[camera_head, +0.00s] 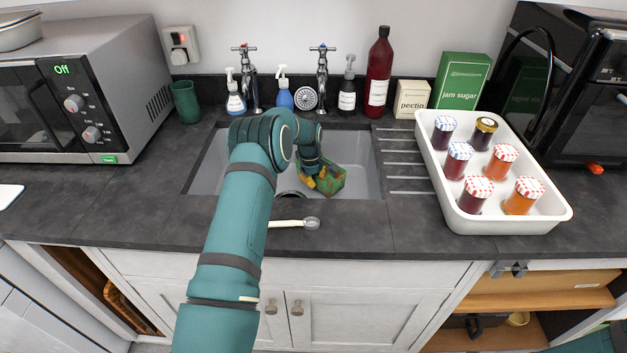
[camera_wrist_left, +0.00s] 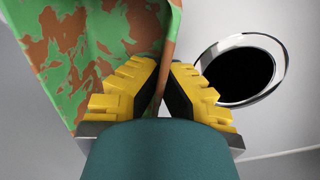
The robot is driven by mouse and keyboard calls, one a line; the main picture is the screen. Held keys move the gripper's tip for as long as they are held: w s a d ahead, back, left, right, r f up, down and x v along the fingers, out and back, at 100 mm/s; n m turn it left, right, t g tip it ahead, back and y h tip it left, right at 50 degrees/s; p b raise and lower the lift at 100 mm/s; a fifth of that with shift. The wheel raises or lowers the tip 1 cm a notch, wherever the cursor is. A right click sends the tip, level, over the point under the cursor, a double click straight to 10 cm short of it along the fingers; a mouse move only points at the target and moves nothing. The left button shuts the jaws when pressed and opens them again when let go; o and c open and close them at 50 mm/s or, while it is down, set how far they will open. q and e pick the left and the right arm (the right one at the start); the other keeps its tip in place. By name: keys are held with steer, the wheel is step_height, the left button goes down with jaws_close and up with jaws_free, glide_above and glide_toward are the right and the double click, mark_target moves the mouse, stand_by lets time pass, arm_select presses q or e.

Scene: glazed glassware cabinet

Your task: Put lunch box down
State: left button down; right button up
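The lunch box (camera_head: 333,180) is green with reddish-brown patches and sits inside the sink basin, tilted in the picture. In the left wrist view the lunch box (camera_wrist_left: 95,50) fills the upper left. My left gripper (camera_head: 317,178) reaches down into the sink at the box's left side. Its yellow fingers (camera_wrist_left: 165,78) are on both sides of a thin brown-edged wall of the box and close on it. Whether the box's underside touches the sink floor is hidden. My right gripper is not in view.
The sink (camera_head: 208,165) has a round dark drain (camera_wrist_left: 240,75) beside the box. Two taps (camera_head: 322,78) and several bottles stand behind. A white tray of jam jars (camera_head: 545,218) is right of the ribbed drainer. A small white-handled utensil (camera_head: 290,223) lies at the front edge.

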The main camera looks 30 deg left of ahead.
arm_select(q)
steer(key=shift+f+b, duration=0.35)
steer(key=shift+f, duration=0.2)
steer(key=c, duration=1.1)
jaws_free()
steer(key=shift+o, duration=0.2)
step_height(320, 180, up, 12)
steer(key=s, duration=0.1)
steer(key=shift+s, duration=0.2)
steer(key=shift+a+r, duration=0.1)
steer(key=shift+a, duration=0.05)
